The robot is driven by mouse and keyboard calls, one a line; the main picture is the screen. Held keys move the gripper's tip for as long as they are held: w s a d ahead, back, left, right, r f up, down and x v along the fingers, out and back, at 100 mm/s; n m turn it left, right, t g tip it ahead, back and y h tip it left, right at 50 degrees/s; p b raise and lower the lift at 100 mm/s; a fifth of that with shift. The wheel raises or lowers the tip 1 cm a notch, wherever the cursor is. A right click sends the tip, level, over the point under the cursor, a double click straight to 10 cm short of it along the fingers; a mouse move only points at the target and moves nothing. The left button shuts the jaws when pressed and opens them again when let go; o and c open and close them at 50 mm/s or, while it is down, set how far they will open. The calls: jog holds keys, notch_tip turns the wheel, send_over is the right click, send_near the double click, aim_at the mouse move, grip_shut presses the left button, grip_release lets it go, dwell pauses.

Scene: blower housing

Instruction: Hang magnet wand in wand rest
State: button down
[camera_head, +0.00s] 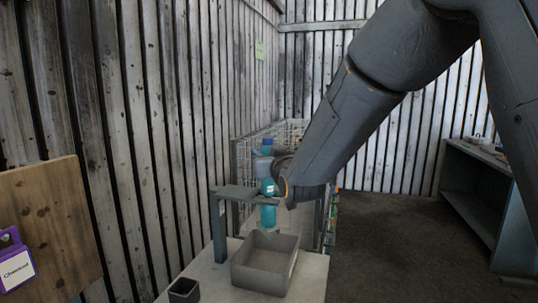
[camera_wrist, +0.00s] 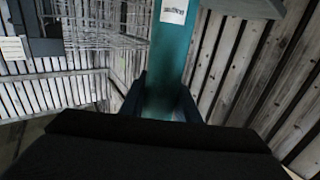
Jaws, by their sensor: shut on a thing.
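The magnet wand (camera_head: 267,216) is a teal upright bar; in the wrist view its shaft (camera_wrist: 168,55) carries a white label and runs up from between my fingers. My gripper (camera_head: 270,170) is shut on it, and its dark fingers show on both sides of the shaft in the wrist view (camera_wrist: 163,103). The wand rest (camera_head: 219,232) is a grey-blue post with a flat arm on top (camera_head: 236,192). The wand stands close by the right end of that arm. I cannot tell whether they touch or whether the wand is in a slot.
A grey open tray (camera_head: 248,279) and a small dark box (camera_head: 184,291) stand on the pale bench (camera_head: 216,284). A wire mesh cage (camera_head: 243,155) is behind. A purple "Checked" holder (camera_head: 14,262) is by a wooden board (camera_head: 52,225) at left. A shelf (camera_head: 478,190) stands right, with open floor between.

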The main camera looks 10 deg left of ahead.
jog(key=shift+f, duration=0.15)
jog(key=c, duration=1.3)
grip_release()
jog(key=shift+o, duration=0.2)
